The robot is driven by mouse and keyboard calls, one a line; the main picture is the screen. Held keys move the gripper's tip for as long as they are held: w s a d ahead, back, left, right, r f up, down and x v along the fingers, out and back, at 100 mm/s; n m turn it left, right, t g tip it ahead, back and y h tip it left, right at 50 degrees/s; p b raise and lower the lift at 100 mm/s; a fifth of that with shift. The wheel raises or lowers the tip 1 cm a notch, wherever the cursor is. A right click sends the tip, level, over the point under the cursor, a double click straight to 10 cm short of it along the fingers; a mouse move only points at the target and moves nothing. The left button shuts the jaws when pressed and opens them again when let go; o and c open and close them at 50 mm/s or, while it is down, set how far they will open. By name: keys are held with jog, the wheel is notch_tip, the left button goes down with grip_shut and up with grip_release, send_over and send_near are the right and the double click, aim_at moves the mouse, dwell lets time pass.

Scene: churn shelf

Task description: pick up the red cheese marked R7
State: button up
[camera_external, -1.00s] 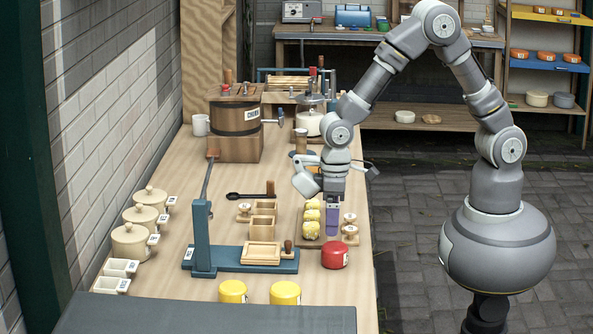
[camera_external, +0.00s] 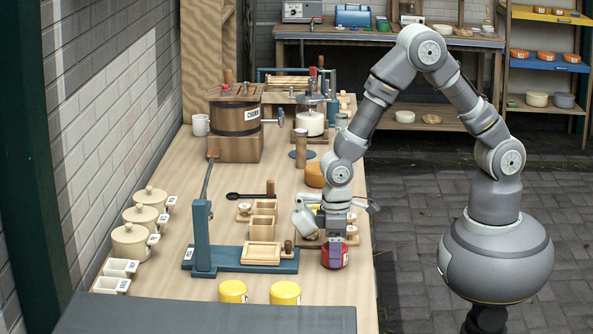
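The red cheese (camera_external: 346,257) sits on the table near its right edge, to the right of the blue press base. Its marking is too small to read. My gripper (camera_external: 335,262) points straight down at the cheese, and its purple fingers cover the middle of it. Red shows on both sides of the fingers. From this side I cannot tell whether the fingers are apart or closed, or whether they touch the cheese. The cheese appears to rest on the table.
The blue press (camera_external: 225,264) with a wooden tray (camera_external: 262,253) stands just left. Two yellow cheeses (camera_external: 233,291) (camera_external: 285,293) stand in front. A board with yellow lumps is mostly hidden behind my gripper. A wooden churn (camera_external: 235,118) stands further back.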

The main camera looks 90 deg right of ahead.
jog(key=c, duration=0.5)
jog(key=shift+r, duration=0.1)
